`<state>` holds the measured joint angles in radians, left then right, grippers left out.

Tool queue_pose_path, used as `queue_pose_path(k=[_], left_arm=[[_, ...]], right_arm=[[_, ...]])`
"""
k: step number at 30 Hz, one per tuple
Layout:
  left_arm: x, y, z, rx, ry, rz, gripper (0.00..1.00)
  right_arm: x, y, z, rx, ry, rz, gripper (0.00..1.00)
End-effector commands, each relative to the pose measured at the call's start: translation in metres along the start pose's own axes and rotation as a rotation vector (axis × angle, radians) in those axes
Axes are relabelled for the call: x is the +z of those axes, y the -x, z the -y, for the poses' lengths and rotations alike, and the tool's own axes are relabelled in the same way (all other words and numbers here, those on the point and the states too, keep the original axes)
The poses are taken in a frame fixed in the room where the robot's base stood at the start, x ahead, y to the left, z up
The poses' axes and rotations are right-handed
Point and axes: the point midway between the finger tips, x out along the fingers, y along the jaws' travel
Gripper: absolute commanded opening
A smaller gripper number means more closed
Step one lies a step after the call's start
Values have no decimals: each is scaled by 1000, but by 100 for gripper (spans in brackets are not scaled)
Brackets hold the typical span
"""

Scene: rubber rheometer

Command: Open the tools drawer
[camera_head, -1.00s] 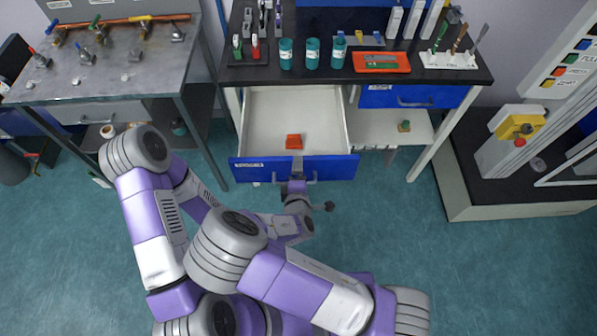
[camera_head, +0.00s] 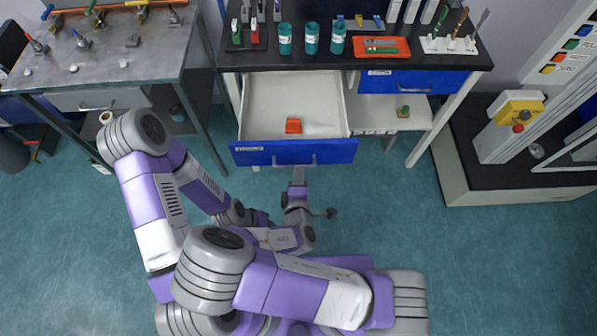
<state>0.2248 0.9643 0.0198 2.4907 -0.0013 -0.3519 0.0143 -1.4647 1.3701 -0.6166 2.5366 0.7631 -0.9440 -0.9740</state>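A drawer with a blue front (camera_head: 330,153) is pulled out from under the dark-topped bench. Its white interior shows, with a small orange-red object (camera_head: 293,125) inside. A grey handle runs along the front; the label at its left is too small to read. My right gripper (camera_head: 299,175) points at the drawer, just below the handle in the picture and apparently clear of it. Its finger gap cannot be made out. My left gripper (camera_head: 243,213) is low beside the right arm, partly hidden, its fingers unclear.
A second blue drawer (camera_head: 415,81) at the right is shut. Teal cups (camera_head: 311,38) and an orange tray (camera_head: 381,48) stand on the bench. A grey table (camera_head: 100,60) is at the left, a machine on a pale base (camera_head: 500,178) at the right. Floor between is clear.

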Motion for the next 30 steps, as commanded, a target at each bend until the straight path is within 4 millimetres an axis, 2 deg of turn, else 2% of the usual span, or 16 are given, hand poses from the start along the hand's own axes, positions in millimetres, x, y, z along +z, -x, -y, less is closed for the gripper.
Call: queue_pose_path(k=[6, 30], left_arm=[[0, 2, -1, 0, 0, 0, 43], [0, 2, -1, 0, 0, 0, 43]], right_arm=[[0, 9, 2, 0, 1, -1, 32], [3, 8, 5, -15, -11, 8, 32]])
